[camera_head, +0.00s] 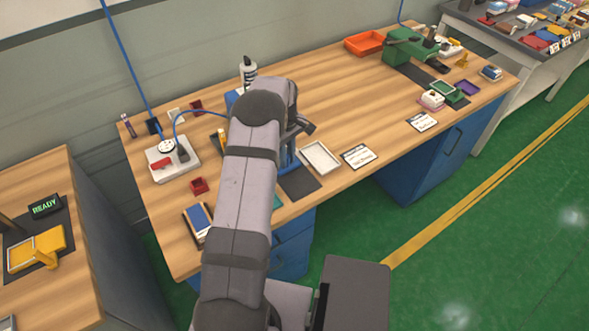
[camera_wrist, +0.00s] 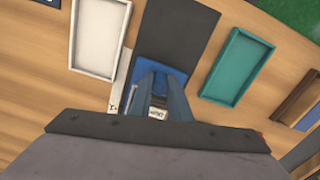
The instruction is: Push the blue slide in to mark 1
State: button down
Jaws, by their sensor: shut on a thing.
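In the wrist view my gripper (camera_wrist: 160,84) points down at a blue part (camera_wrist: 160,67), which I take to be the blue slide, at the end of a dark mat (camera_wrist: 175,28). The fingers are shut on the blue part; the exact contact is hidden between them. A white strip with small dark marks (camera_wrist: 117,98) runs along its left side; I cannot read which mark is 1. A small printed label (camera_wrist: 157,114) shows between the fingers. In the head view a blue part (camera_head: 286,152) shows just right of my arm, which hides most of it and the fingertips.
A white tray (camera_wrist: 75,40) lies left of the mat and a teal tray (camera_wrist: 262,66) right of it. The table's middle is clear.

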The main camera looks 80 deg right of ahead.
jog(key=shift+w+d, duration=0.6)
jog(key=shift+d, duration=0.05)
jog(key=c, duration=1.6)
grip_release()
jog(key=shift+c, duration=0.2)
notch_tip(320, 180, up, 7)
jog(key=b, duration=0.2)
jog(key=shift+r, duration=0.2)
